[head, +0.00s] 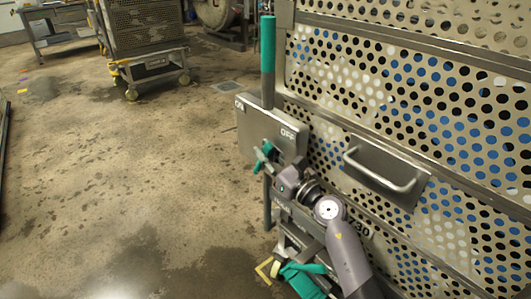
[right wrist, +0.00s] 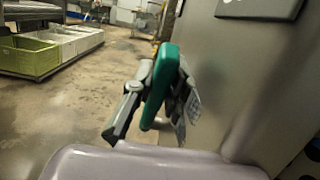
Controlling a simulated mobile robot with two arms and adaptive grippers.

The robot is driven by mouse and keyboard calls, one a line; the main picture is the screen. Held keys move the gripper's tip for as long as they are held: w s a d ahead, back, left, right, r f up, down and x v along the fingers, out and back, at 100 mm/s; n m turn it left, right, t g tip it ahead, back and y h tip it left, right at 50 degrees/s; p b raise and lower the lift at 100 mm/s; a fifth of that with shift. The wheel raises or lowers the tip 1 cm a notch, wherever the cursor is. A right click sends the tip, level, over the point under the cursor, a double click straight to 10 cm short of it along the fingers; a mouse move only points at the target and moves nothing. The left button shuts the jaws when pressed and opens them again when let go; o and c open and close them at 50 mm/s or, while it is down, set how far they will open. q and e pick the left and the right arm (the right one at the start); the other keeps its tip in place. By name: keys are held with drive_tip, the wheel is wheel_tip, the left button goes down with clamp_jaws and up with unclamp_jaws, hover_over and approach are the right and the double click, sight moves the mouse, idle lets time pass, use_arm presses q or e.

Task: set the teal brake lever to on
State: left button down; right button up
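The teal brake lever (head: 268,148) is in front of the grey plate (head: 258,122) on the cart's near corner. The plate reads ON at its left and OFF at its right. My right gripper (head: 264,158) is at the lever, just below the plate. In the right wrist view the lever (right wrist: 160,85) runs between my two fingers, which appear to press on it from both sides. The fingers partly hide the lever in the head view, so its exact angle is hard to tell. My left gripper is not in view.
The perforated metal cart (head: 400,110) fills the right side, with a silver handle (head: 385,172) and an upright teal grip (head: 268,45). Another cart (head: 148,60) stands at the back left. The floor (head: 120,180) to the left is clear.

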drive_tip(key=o, duration=0.4)
drive_tip(key=shift+s, duration=0.1)
drive_tip(key=v, duration=0.8)
drive_tip(key=shift+a, duration=0.1)
drive_tip(key=shift+c, duration=0.3)
